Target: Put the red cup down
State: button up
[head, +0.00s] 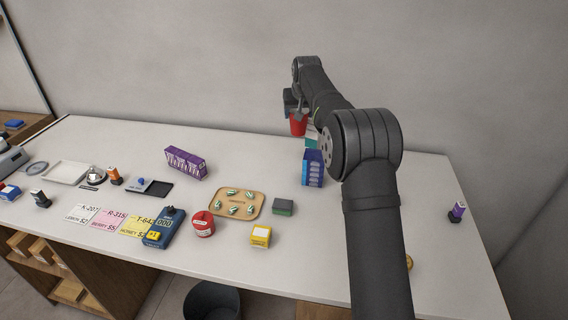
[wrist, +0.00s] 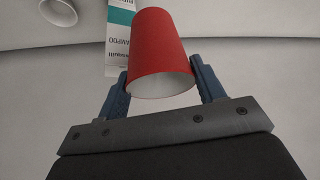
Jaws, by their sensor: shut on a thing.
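The red cup (head: 298,125) is at the far side of the white counter (head: 240,265), below my gripper (head: 294,108). In the wrist view the red cup (wrist: 160,50) sits between the two blue fingers of my gripper (wrist: 162,84), which is shut on it. Its open rim faces the wrist camera, and the inside I can see looks pale. The frames do not show clearly whether the cup touches the counter.
A teal and white box (head: 311,136) stands close behind the cup; it also shows in the wrist view (wrist: 119,40). A blue box (head: 312,168) stands nearer. A purple box (head: 185,162) and a wooden tray (head: 217,210) lie left. Bare counter lies between the purple and blue boxes.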

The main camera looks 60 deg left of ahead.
jog(key=shift+n, duration=0.3)
jog(key=shift+s+a+f, duration=0.6)
jog(key=shift+f, duration=1.65)
jog(key=shift+s+a+f, duration=0.6)
jog(key=shift+a+f, duration=0.05)
jog(key=shift+f, duration=1.55)
jog(key=shift+s+a+f, duration=0.6)
jog(key=shift+f, duration=1.65)
jog(key=shift+f, duration=0.1)
jog(key=o, duration=0.9)
jog(key=shift+o, duration=0.2)
jog(key=shift+r, duration=0.35)
jog(key=v, duration=1.1)
jog(key=shift+d+r, duration=0.25)
jog(key=shift+d, duration=0.05)
